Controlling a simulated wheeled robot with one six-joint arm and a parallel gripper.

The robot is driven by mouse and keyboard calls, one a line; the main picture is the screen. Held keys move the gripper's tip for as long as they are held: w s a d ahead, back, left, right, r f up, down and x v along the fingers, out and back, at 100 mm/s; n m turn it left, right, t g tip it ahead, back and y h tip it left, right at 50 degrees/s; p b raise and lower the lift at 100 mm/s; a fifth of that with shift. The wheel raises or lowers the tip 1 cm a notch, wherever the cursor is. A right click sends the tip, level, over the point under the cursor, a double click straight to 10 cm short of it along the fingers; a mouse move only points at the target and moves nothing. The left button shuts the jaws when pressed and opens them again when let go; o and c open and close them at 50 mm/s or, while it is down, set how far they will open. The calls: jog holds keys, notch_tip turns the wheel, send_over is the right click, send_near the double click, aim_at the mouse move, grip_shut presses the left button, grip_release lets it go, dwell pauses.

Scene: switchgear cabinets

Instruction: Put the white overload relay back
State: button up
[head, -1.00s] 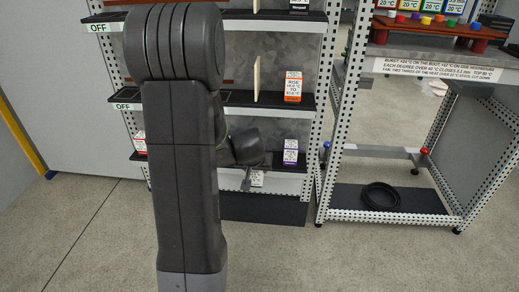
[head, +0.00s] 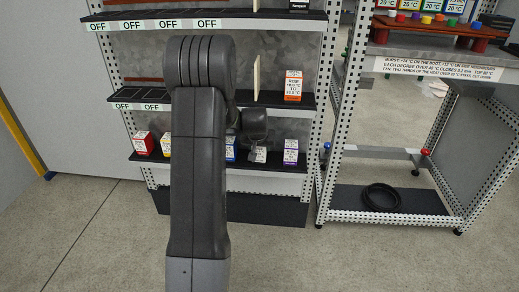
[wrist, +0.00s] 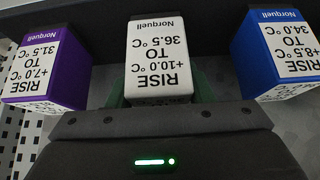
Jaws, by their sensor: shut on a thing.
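The white overload relay (wrist: 160,62) is in the middle of the wrist view, upside down there, with its label reading RISE +10.0 °C TO 36.5 °C. My gripper (wrist: 158,98) is shut on it, with a greenish finger at each side. In the head view the white relay (head: 260,156) shows partly below my wrist at the lower shelf (head: 215,160), between the blue relay (head: 230,154) and the purple relay (head: 291,152). Whether it touches the shelf, I cannot tell.
In the wrist view the purple relay (wrist: 48,70) and the blue relay (wrist: 275,58) flank the white one, with gaps. A red relay (head: 143,143) and a yellow one (head: 167,145) stand further left. An orange relay (head: 293,86) stands on the shelf above.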

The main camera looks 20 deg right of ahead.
jog(key=o, duration=0.8)
jog(key=shift+f, duration=0.3)
jog(key=o, duration=0.4)
jog(key=shift+r, duration=0.1)
jog(key=shift+o, duration=0.2)
jog(key=shift+r, duration=0.1)
jog(key=shift+r, duration=0.25)
jog(key=p+v, duration=0.2)
jog(key=v, duration=0.3)
jog(key=shift+r, duration=0.15)
jog(key=s+a, duration=0.6)
jog(key=s, duration=0.4)
jog(key=shift+f+p, duration=0.35)
jog(key=shift+a, duration=0.1)
